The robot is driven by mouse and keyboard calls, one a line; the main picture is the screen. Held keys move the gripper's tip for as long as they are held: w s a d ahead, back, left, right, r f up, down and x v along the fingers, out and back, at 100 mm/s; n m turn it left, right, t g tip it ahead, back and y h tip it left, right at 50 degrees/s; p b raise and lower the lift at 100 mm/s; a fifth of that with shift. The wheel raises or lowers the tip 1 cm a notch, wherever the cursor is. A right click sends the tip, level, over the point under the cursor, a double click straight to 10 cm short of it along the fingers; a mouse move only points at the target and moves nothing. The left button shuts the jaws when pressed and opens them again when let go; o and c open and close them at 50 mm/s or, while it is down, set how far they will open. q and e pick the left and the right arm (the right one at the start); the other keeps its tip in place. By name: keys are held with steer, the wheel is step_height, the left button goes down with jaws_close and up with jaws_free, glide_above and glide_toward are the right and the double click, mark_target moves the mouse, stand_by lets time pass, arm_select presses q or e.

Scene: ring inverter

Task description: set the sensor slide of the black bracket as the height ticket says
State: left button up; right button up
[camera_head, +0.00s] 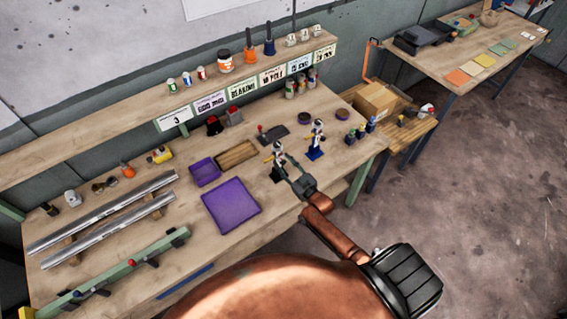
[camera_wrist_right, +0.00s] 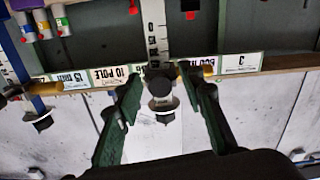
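The black bracket (camera_head: 278,172) stands upright on the bench, with a pale sensor slide (camera_head: 279,147) near its top. In the right wrist view, its white marked scale (camera_wrist_right: 153,30) and the slide with a silver disc (camera_wrist_right: 161,103) show between my fingers. My right gripper (camera_head: 286,160) is beside the bracket; its fingers (camera_wrist_right: 160,98) are spread around the slide with gaps on both sides. A ticket (camera_head: 299,64) on the shelf edge seems to read 15 mm; it also shows upside down in the wrist view (camera_wrist_right: 70,84). My left gripper is out of view.
A similar blue bracket (camera_head: 316,153) stands close by on the right. A purple tray (camera_head: 231,206), a purple bin (camera_head: 205,172) and a wooden tray (camera_head: 237,156) lie to the left. Bench in front of the blue bracket is clear.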

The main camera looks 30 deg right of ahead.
steer(key=shift+c, duration=0.7)
jaws_close()
